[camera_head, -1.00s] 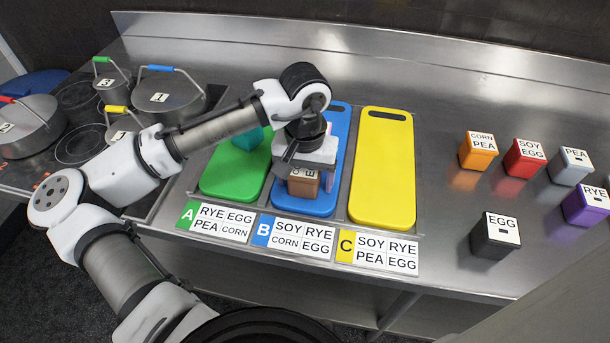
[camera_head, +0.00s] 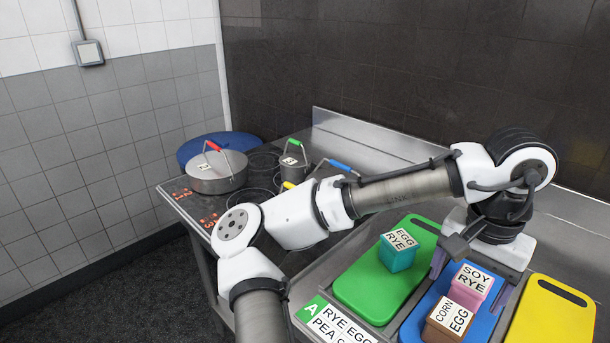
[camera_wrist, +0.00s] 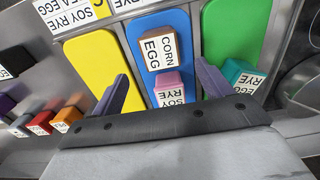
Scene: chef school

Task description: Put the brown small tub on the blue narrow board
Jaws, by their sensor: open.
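The brown small tub (camera_head: 449,318), with a lid reading CORN EGG, stands on the blue narrow board (camera_head: 415,318). It also shows on that board in the wrist view (camera_wrist: 158,50). A pink tub (camera_head: 470,286) labelled SOY RYE stands on the same board, right beside the brown one. My gripper (camera_head: 455,262) is above the far part of the blue board, behind the two tubs. In the wrist view its purple fingers (camera_wrist: 160,85) are spread apart, with the pink tub showing between them and the brown tub beyond, clear of the fingers.
A green board (camera_head: 360,290) with a teal tub (camera_head: 399,250) lies to the left. A yellow board (camera_head: 545,320) lies to the right, bare. Pots (camera_head: 216,172) stand on the hob at the far left. Several other tubs (camera_wrist: 68,119) show left in the wrist view.

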